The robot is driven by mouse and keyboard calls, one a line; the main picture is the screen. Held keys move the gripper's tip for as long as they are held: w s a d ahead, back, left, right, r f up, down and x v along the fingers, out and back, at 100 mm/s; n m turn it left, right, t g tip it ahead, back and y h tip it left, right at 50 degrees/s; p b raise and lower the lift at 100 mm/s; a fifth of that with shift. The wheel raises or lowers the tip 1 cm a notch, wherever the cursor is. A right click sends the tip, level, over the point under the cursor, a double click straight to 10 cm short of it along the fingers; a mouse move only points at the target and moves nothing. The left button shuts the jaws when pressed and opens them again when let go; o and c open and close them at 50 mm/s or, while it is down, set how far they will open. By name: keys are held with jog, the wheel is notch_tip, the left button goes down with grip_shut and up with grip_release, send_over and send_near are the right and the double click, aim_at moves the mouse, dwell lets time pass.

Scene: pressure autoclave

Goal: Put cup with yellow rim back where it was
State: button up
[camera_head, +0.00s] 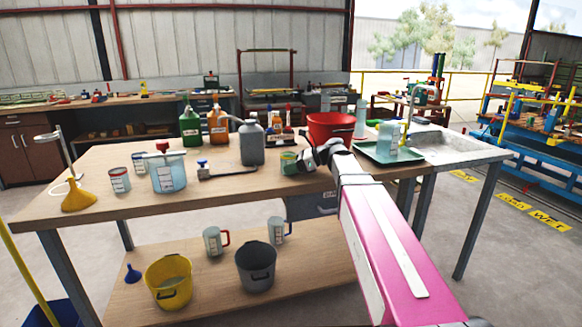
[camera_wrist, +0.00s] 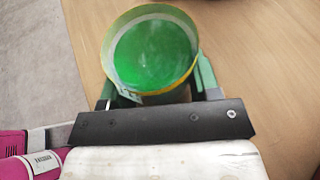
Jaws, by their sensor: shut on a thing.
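The cup with the yellow rim (camera_wrist: 107,45) holds green liquid and sits between the two fingers of my gripper (camera_wrist: 157,85) in the wrist view. The gripper is shut on it, one finger on each side. In the head view the cup (camera_head: 289,163) looks upright at the middle of the wooden table (camera_head: 230,195), just left of my gripper (camera_head: 298,161). I cannot tell whether its base touches the table. The lower part of the cup is hidden in the wrist view.
A grey jug (camera_head: 252,145), a red bucket (camera_head: 331,128) and a teal tray (camera_head: 378,155) stand near. A blue-tinted beaker (camera_head: 167,175), a white cup with red rim (camera_head: 120,181) and a yellow funnel (camera_head: 79,197) stand left. The table's front middle is clear.

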jog(key=shift+f, duration=0.15)
jog(key=o, duration=1)
jog(key=shift+c, duration=0.2)
jog(key=shift+d+r, duration=0.15)
jog(key=shift+r, duration=0.1)
jog(key=v, duration=1.1)
jog(key=shift+s+d+r, duration=0.1)
jog(key=shift+d+r, duration=0.05)
jog(key=shift+d, duration=0.15)
